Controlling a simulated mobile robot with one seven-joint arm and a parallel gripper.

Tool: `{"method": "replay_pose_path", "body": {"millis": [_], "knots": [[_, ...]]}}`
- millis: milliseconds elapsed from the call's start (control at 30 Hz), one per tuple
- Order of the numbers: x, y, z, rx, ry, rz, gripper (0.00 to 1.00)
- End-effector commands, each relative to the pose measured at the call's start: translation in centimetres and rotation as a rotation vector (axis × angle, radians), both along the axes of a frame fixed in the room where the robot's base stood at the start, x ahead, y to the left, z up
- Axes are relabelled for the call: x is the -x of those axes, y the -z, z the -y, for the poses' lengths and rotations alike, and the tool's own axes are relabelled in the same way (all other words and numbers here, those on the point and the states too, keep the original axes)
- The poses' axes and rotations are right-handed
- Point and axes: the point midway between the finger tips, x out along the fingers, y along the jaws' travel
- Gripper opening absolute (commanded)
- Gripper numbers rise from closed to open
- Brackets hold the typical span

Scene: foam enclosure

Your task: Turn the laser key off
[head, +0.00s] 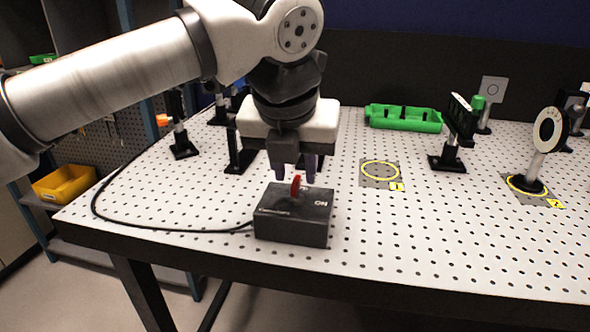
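The laser key box (291,228) is a small black box with a cable at its left. It sits near the front edge of the perforated table. A red key (296,186) stands upright on its top, and a white marking shows at the top right. My gripper (295,172) points down just above and behind the key. Its two dark fingers are apart, with a gap between them. The key's upper end shows in front of the fingers, and I cannot tell whether they touch it. The gripper holds nothing that I can see.
A green tray (403,118) lies at the back. Optics mounts (450,155) and a round target on a post (546,135) stand at right, with more mounts (182,140) behind my arm. Yellow circles (380,170) mark the table. The front right tabletop is clear.

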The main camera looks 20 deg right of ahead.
Motion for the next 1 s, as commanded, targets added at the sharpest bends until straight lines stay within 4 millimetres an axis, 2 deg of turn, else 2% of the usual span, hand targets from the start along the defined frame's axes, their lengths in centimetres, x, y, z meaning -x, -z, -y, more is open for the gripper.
{"method": "replay_pose_path", "body": {"millis": [300,500,700,1000], "knots": [[2.3,-6.9,-1.5,0.002,0.000,0.002,0.30],[3.4,-10.1,-2.2,0.000,0.002,0.000,0.30],[3.9,-11.4,-2.6,0.000,0.000,0.000,0.30],[4.0,-11.4,-2.6,-0.001,0.000,0.001,0.30]]}}
